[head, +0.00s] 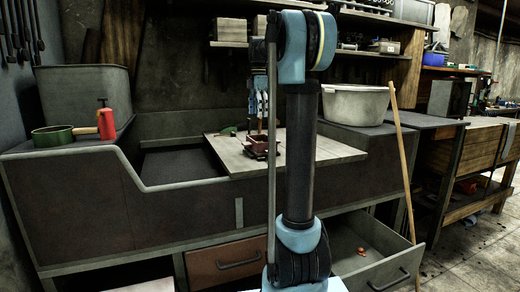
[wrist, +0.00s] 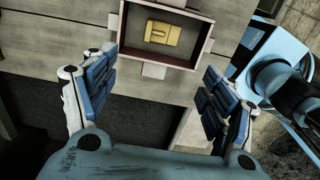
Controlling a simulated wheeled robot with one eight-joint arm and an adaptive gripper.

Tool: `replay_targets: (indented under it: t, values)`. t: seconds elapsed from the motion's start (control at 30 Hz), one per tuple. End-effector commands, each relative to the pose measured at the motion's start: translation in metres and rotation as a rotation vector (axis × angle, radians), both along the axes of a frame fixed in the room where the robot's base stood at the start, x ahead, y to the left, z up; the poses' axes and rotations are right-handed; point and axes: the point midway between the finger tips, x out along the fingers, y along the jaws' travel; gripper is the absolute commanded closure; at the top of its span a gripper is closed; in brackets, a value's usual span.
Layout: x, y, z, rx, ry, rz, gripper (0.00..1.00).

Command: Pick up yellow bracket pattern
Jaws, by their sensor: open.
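The yellow bracket pattern (wrist: 163,34) lies inside a dark red, open-topped rectangular frame (wrist: 152,61) in the wrist view. In the head view the frame (head: 259,153) stands on the pale wooden board, and I cannot make out the pattern there. My gripper (wrist: 160,64) is open, with its two blue fingers spread wide and nothing between them. In the wrist view the pattern shows beyond the fingertips, between their lines. In the head view my gripper (head: 258,118) points down over the frame, partly hidden by my arm.
The wooden board (head: 225,155) covers part of the sand bin (head: 170,190). A large pale tub (head: 355,104) stands to the right. A green pan (head: 65,134) and red bottle (head: 106,120) are at left. An open drawer (head: 385,270) juts out below, near a leaning wooden pole (head: 402,150).

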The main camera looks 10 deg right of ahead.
Motion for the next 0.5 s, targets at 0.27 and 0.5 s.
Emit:
replay_targets:
  t: [0.27, 0.5]
  values:
    - [0.000, 0.000, -0.050, 0.000, 0.000, -0.001, 0.22]
    - [0.000, 0.000, -0.080, 0.000, 0.000, -0.002, 0.22]
